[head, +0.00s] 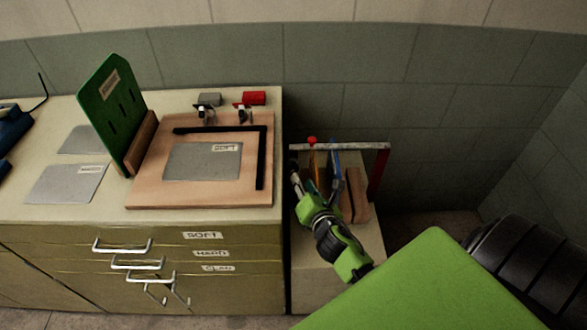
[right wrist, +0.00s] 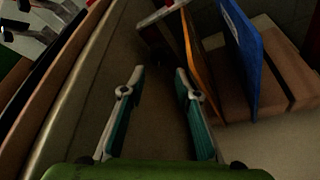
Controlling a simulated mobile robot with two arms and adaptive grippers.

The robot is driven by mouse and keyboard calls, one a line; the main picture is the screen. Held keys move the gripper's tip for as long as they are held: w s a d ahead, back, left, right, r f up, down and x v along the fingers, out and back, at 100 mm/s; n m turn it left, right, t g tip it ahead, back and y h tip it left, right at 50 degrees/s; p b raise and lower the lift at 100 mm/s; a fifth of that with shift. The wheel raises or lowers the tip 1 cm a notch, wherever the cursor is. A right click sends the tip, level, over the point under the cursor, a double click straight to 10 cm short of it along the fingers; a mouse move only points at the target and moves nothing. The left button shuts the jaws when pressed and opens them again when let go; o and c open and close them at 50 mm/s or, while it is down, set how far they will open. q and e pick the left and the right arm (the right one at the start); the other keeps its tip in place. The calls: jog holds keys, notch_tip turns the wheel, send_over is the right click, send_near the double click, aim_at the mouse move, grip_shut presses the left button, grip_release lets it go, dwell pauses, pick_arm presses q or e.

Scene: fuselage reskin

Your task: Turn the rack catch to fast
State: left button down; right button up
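A low stand to the right of the bench carries a wooden rack (head: 356,196) with an orange sheet and a blue sheet (head: 336,165) upright in it. A grey bar (head: 345,147) crosses above the rack, with a red upright (head: 379,172) at its right end and a red knob (head: 311,140) near its left. I cannot tell which part is the catch, nor its setting. My right gripper (head: 296,183) is at the rack's left side. In the right wrist view its fingers (right wrist: 160,72) are apart and empty, left of the orange sheet (right wrist: 200,75) and blue sheet (right wrist: 243,55). My left gripper is out of view.
The bench (head: 100,208) stands close on the left, its edge near my right gripper. On it are a wooden board (head: 150,190) with a grey sheet marked SOFT (head: 200,163), clamps, and a green slotted panel (head: 110,110). Labelled drawers face front. A tiled wall is behind.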

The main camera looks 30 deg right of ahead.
aim_at(295, 169)
jog(key=x, duration=0.8)
jog(key=shift+w+f, duration=0.1)
jog(key=shift+w, duration=0.15)
jog(key=c, duration=0.8)
